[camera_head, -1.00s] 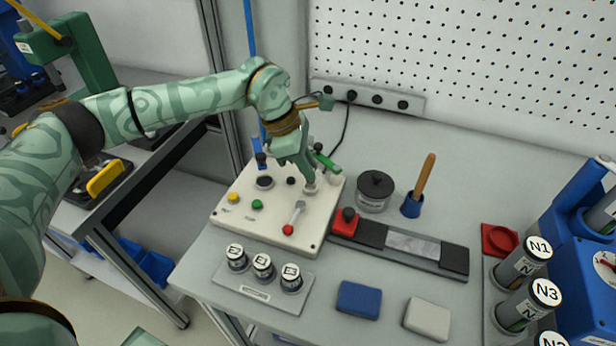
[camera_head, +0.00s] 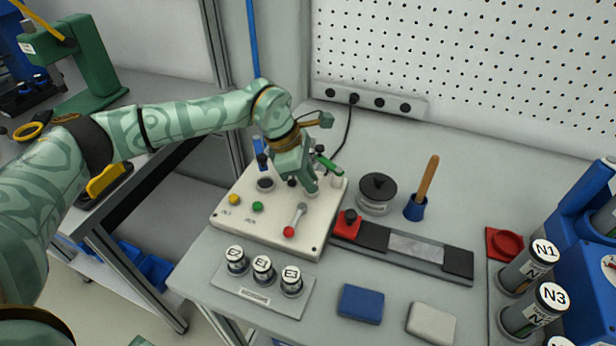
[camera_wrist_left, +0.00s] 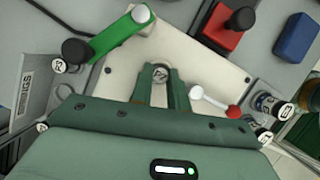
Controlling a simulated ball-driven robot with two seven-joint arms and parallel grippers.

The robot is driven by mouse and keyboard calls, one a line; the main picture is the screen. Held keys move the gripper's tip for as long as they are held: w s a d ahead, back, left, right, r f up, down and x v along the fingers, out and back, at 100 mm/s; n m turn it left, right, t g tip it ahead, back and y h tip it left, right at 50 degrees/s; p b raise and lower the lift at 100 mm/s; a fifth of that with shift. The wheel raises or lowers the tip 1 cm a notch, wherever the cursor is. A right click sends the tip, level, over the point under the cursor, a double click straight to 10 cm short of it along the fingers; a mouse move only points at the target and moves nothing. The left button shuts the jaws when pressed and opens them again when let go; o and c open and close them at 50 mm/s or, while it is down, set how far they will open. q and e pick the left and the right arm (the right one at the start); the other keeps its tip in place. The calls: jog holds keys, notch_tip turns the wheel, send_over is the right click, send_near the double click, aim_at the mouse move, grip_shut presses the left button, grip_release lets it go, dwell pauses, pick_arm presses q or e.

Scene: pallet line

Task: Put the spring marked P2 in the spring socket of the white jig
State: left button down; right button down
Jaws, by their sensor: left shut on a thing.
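The white jig (camera_head: 265,235) lies on the bench in the head view, with a yellow button, a green button, a red-knobbed lever and a green clamp arm (camera_wrist_left: 120,35). My left gripper (camera_head: 311,190) points down at the jig's right rear part. In the left wrist view its fingers (camera_wrist_left: 158,92) are shut on the spring (camera_wrist_left: 161,74), whose round end mark looks like P2. The spring is hidden by the fingers in the head view. The spring socket is hidden too, and I cannot tell whether the spring is in it. My right gripper is not in view.
A tray of E-marked cylinders (camera_head: 262,268) stands in front of the jig. A grey tray (camera_wrist_left: 35,95) holds a P3-marked piece (camera_wrist_left: 59,66). A black-lidded jar (camera_head: 376,193), a brush (camera_head: 426,180) and a dark rail (camera_head: 458,262) stand to the right.

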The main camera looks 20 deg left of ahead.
pick_arm(q)
jog(key=c, duration=1.4)
grip_release()
jog(key=shift+s+f, duration=0.3)
jog(key=shift+f, duration=0.4)
jog(key=shift+c, duration=0.2)
jog(key=shift+o, duration=0.5)
jog(key=w+p+v, duration=0.1)
jog(key=p+v, duration=0.2)
jog(key=v, duration=1)
jog(key=shift+d+r, duration=0.15)
jog(key=shift+r, duration=0.2)
